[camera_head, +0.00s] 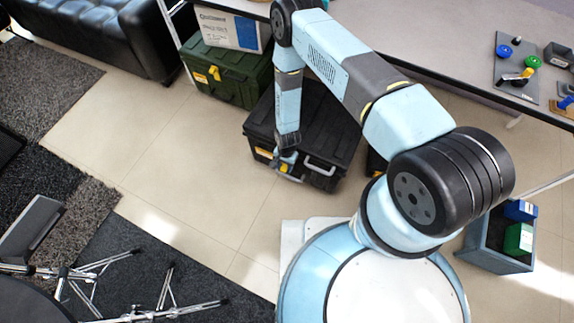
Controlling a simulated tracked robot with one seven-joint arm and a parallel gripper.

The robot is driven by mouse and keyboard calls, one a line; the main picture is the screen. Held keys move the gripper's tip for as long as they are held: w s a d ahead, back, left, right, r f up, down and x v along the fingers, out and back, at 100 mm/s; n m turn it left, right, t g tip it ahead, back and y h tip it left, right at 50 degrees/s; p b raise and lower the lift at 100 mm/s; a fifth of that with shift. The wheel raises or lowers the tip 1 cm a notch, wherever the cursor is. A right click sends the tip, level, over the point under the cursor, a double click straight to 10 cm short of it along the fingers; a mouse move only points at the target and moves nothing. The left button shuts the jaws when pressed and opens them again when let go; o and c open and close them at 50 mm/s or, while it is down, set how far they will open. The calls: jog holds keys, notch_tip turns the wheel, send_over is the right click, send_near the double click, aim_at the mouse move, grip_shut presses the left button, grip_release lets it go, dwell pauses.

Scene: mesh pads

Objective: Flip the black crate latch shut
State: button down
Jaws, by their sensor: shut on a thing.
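The black crate (338,128) sits on the tiled floor below the table, with a grey handle (320,180) on its front face. My gripper (284,168) is at the crate's front, left of the handle, pointing down. It is shut on the crate latch, a small yellow part (284,169) showing at the fingertips. The fingers and my wrist hide most of the latch, and its exact angle is too small to tell. A yellow-orange label or part (263,153) shows on the front further left.
A green crate (225,75) with a yellow latch stands behind left, a white box (228,30) above it. The table (455,65) holds tools at right. A grey bin (495,245) with blue and green items stands right.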

jog(key=shift+w+r, duration=0.1)
jog(key=shift+w, duration=0.1)
jog(key=c, duration=0.8)
grip_release()
notch_tip(320, 180, up, 14)
jog(key=w, duration=0.1)
jog(key=shift+w+d+f, duration=0.25)
jog(key=shift+w+d, duration=0.1)
jog(key=shift+w, duration=0.05)
